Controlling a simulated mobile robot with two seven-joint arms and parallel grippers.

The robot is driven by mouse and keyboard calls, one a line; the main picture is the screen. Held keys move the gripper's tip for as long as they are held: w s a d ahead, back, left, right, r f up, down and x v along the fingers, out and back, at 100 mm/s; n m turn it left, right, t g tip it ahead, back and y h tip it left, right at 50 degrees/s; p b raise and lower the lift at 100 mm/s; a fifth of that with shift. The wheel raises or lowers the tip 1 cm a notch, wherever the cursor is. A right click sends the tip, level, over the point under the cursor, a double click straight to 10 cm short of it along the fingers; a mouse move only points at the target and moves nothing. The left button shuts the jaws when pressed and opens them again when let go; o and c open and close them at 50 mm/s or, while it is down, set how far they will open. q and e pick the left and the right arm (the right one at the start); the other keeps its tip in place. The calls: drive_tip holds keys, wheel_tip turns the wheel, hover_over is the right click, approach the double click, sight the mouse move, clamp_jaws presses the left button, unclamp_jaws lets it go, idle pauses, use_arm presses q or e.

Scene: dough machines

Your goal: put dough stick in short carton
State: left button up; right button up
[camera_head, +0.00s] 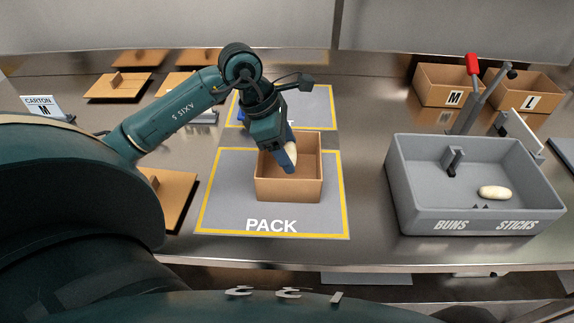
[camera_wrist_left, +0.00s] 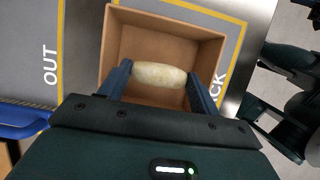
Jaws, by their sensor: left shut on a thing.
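A pale dough stick (camera_wrist_left: 159,75) is held between the two fingers of my left gripper (camera_wrist_left: 160,84). In the head view my left gripper (camera_head: 290,160) points down into the open carton (camera_head: 289,190), and the dough stick (camera_head: 291,148) shows beside its finger. The carton stands on the PACK mat. In the left wrist view the carton (camera_wrist_left: 125,40) lies below and around the held stick. I cannot tell whether the stick touches the carton's floor. Another dough stick (camera_head: 494,193) lies in the grey bin on the right. My right gripper is not in view.
The grey bin (camera_head: 475,207) marked BUNS and STICKS stands right of the PACK mat (camera_head: 220,215). Cartons marked M (camera_head: 437,88) and L (camera_head: 530,93) stand behind it. Flat cardboard blanks (camera_head: 117,87) lie at the back left. Steel counter between mat and bin is clear.

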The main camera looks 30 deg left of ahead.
sight(293, 176)
use_arm(q)
wheel_tip(293, 176, down, 5)
drive_tip(key=shift+f, duration=0.1)
drive_tip(key=o, duration=1)
drive_tip(key=shift+r, duration=0.3)
drive_tip(key=v, duration=1.1)
drive_tip(key=shift+a+r, duration=0.15)
drive_tip(key=shift+r, duration=0.25)
